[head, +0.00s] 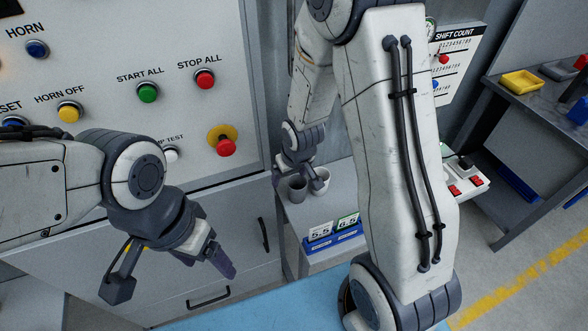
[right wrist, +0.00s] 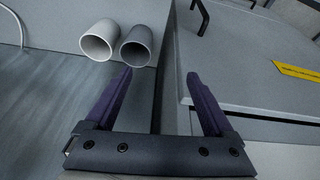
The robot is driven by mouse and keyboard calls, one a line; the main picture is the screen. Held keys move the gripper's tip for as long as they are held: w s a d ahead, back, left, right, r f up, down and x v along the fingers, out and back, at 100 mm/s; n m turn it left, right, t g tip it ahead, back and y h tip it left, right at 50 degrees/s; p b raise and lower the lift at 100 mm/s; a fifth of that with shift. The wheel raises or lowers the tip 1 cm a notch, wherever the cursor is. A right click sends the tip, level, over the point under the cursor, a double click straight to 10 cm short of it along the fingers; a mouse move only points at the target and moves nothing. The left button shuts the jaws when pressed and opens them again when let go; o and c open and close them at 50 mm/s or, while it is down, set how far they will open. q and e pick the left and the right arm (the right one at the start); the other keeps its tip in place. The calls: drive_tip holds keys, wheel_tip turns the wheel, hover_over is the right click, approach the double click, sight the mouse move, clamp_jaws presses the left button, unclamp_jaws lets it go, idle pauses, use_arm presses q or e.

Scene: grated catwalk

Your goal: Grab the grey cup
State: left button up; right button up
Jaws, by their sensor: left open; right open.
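The grey cup (head: 297,189) stands on a grey surface beside the control cabinet, with a paler cup (head: 319,184) close to its right. In the right wrist view the darker grey cup (right wrist: 137,47) is at the upper middle, and the paler cup (right wrist: 100,41) is to its left. My right gripper (head: 299,181) is open near the grey cup, partly in front of the cups. In the right wrist view its purple fingers (right wrist: 159,74) are apart with nothing between them, and the grey cup lies beyond the left fingertip. My left gripper (head: 226,267) is open and empty in front of the cabinet drawers.
A control panel (head: 187,45) with several buttons rises behind. Blue-based number signs (head: 334,231) stand in front of the cups. A red-button box (head: 466,186) is further right. A workbench with a yellow tray (head: 521,83) stands at far right.

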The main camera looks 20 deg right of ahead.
drive_tip(key=w+d+f+m+p, duration=0.1)
drive_tip(key=w+d+f+p, duration=0.1)
drive_tip(key=d, duration=0.3)
drive_tip(key=b, duration=0.4)
approach(297, 182)
drive_tip(key=s+f, duration=0.1)
drive_tip(key=shift+t, duration=0.4)
drive_tip(key=f+b, duration=0.2)
drive_tip(key=f, duration=0.1)
drive_tip(key=w+a+f+b, duration=0.1)
drive_tip(key=shift+f, duration=0.25)
drive_tip(key=shift+w+f+b, duration=0.3)
drive_tip(key=shift+f+b, duration=0.05)
drive_tip(key=shift+b, duration=0.1)
use_arm(q)
wheel_tip(297, 182, down, 4)
drive_tip(key=shift+f, duration=0.25)
use_arm(e)
drive_tip(key=shift+r, duration=0.1)
drive_tip(key=c, duration=1)
